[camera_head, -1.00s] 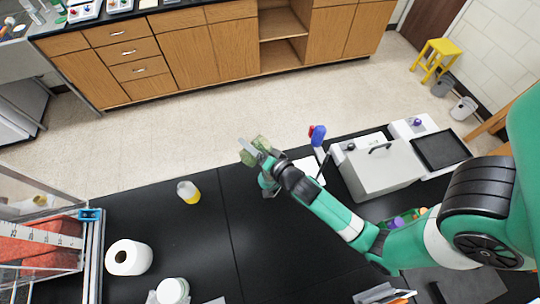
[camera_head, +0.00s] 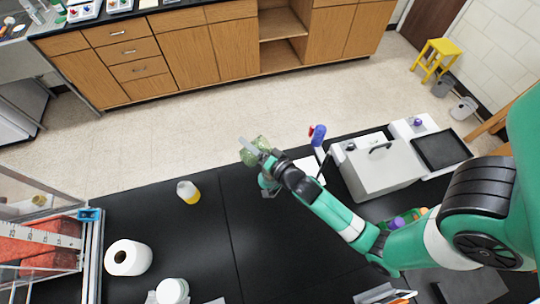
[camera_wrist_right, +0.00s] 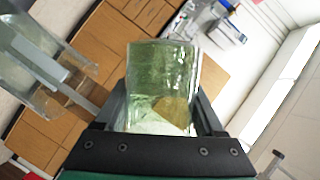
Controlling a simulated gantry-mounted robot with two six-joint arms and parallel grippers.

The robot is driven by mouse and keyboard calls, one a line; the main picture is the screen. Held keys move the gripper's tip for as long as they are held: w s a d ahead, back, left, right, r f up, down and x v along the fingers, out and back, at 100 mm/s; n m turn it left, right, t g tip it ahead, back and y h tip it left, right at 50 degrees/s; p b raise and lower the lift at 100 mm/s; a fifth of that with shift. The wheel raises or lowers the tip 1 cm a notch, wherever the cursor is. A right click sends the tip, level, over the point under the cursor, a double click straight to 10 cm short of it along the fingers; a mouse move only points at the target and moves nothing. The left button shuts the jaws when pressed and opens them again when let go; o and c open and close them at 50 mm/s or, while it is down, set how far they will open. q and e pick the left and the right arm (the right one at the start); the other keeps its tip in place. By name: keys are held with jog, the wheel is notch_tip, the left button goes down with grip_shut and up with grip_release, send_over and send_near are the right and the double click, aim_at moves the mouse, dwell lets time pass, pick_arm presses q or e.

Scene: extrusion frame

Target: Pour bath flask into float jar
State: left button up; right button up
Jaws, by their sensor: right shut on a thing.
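My right gripper (camera_head: 259,157) is shut on a clear, green-tinted glass flask, taken to be the bath flask (camera_head: 250,157). It is held up beyond the far edge of the black bench in the head view. In the right wrist view the flask (camera_wrist_right: 160,75) fills the space between the fingers (camera_wrist_right: 160,112). Its tilt and contents are hard to tell. A small clear jar with yellow liquid (camera_head: 188,192), possibly the float jar, stands upright on the bench to the left, apart from the gripper. My left gripper is out of view.
A paper towel roll (camera_head: 128,258) and a white jar (camera_head: 172,291) stand at the front left. A metal-framed case (camera_head: 92,250) is at the left edge. A grey box (camera_head: 378,172) and black tray (camera_head: 440,150) are at right. The middle of the bench is clear.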

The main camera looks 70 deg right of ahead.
jog(key=shift+f+m+t+b, duration=0.3)
jog(key=shift+m+b, duration=0.1)
jog(key=shift+m, duration=0.1)
dwell(1.0)
jog(key=shift+s+d+r+m+t, duration=0.1)
jog(key=shift+r+m+t, duration=0.2)
jog(key=shift+r+m, duration=0.25)
dwell(1.5)
jog(key=shift+f+m+t+b, duration=0.45)
jog(key=shift+m+b, duration=0.4)
jog(key=shift+b, duration=0.2)
dwell(0.6)
jog(key=shift+s+d+r+m, duration=0.1)
jog(key=shift+r+m, duration=0.1)
jog(key=shift+m, duration=0.1)
dwell(0.3)
jog(key=shift+s+d+r+m+t+b, duration=0.1)
jog(key=shift+r+m+t+b, duration=0.15)
jog(key=shift+m+b, duration=0.4)
dwell(0.4)
